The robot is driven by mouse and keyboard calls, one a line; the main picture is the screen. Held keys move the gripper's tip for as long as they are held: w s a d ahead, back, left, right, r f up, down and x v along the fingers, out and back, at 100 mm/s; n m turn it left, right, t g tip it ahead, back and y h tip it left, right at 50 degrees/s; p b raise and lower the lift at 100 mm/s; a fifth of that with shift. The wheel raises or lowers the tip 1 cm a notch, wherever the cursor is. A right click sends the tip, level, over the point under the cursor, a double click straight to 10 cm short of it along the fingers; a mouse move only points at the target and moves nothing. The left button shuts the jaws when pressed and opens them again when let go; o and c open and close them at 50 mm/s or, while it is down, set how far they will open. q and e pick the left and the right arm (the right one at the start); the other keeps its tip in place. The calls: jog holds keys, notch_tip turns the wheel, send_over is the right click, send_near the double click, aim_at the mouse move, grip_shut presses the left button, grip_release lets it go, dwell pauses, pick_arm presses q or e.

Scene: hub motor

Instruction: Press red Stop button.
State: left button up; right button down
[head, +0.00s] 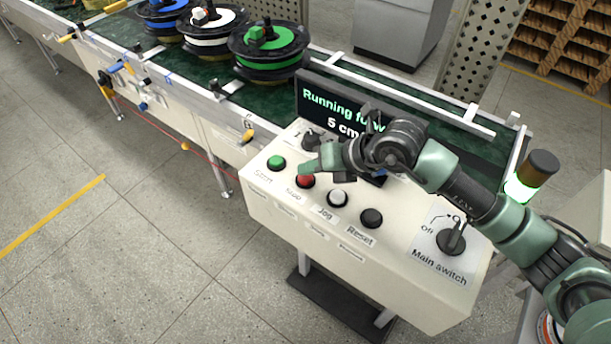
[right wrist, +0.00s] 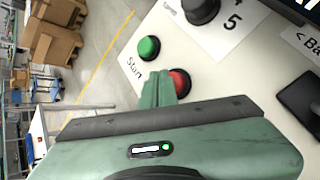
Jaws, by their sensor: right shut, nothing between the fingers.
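The red Stop button (head: 305,182) is on the sloped white control panel (head: 270,204), between the green Start button (head: 276,163) and the white Jog button (head: 337,198). My right gripper (head: 307,170) is shut and empty, with its fingertips at the upper edge of the red button in the head view. In the right wrist view the green fingertips (right wrist: 158,88) are just left of the red button (right wrist: 180,83) and hide part of it. I cannot tell whether they touch it. My left gripper is not in view.
A black Reset button (head: 371,218) and the main switch (head: 451,240) are to the right. A screen (head: 312,99) behind reads "Running forw", partly hidden by my arm. The conveyor (head: 214,70) carries several spools. A signal lamp (head: 522,187) glows green.

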aim_at(310, 178)
jog(key=shift+f+b, duration=0.55)
jog(key=shift+f, duration=0.05)
dwell(0.6)
jog(key=shift+r, duration=0.1)
jog(key=shift+r+p, duration=0.65)
jog(key=shift+r, duration=0.3)
jog(key=shift+r, duration=0.1)
jog(key=shift+r+p, duration=1.55)
jog(key=shift+r, duration=0.9)
